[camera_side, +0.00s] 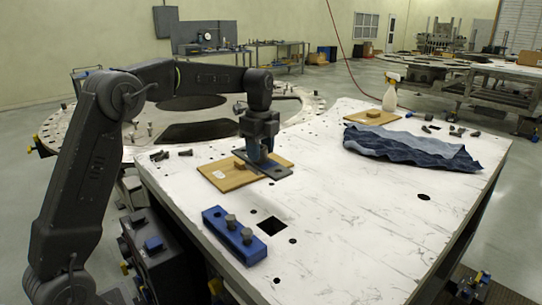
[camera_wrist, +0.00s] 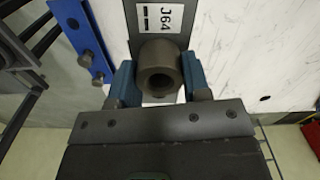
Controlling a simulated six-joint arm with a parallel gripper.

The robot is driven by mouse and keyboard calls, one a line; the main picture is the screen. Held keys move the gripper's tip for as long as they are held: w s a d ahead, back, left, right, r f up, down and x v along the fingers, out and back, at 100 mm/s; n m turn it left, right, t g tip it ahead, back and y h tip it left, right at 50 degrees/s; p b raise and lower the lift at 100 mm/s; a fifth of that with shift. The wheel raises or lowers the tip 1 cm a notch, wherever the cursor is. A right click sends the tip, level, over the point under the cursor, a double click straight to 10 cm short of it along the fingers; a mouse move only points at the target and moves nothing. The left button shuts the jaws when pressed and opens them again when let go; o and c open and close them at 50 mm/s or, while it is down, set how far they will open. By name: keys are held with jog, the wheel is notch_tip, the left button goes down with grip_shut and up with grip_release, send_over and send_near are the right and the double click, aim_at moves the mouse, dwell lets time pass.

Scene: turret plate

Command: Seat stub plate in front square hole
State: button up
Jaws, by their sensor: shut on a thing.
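The stub plate (camera_side: 275,172) is a dark flat plate with an upright stub, over the right part of a wooden board (camera_side: 211,175). I cannot tell whether it touches the board. The front square hole (camera_side: 271,225) is dark and uncovered, nearer the side camera than the gripper.
A blue block (camera_side: 246,249) with bolts stands left of the square hole; it also shows in the wrist view (camera_wrist: 80,36). Loose bolts (camera_side: 185,153) lie at the left edge. A denim cloth (camera_side: 410,150), a spray bottle (camera_side: 390,97) and another board (camera_side: 362,117) are farther back. The table's right front is bare.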

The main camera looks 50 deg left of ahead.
aim_at(272, 178)
jog(key=s+d+f, duration=0.1)
jog(key=d, duration=0.2)
jog(key=s+d+f, duration=0.1)
jog(key=d, duration=0.2)
jog(key=s+d+f, duration=0.1)
jog(key=s+d, duration=0.1)
jog(key=d, duration=0.1)
jog(key=shift+f, duration=0.15)
notch_tip(272, 178, down, 6)
jog(key=shift+d+f, duration=0.25)
jog(key=shift+d, duration=0.1)
jog(key=shift+s+f, duration=0.1)
jog(key=shift+f, duration=1.15)
dwell(3.0)
jog(key=o, duration=1.7)
jog(key=shift+c, duration=0.2)
jog(key=shift+r, duration=0.1)
notch_tip(272, 178, up, 7)
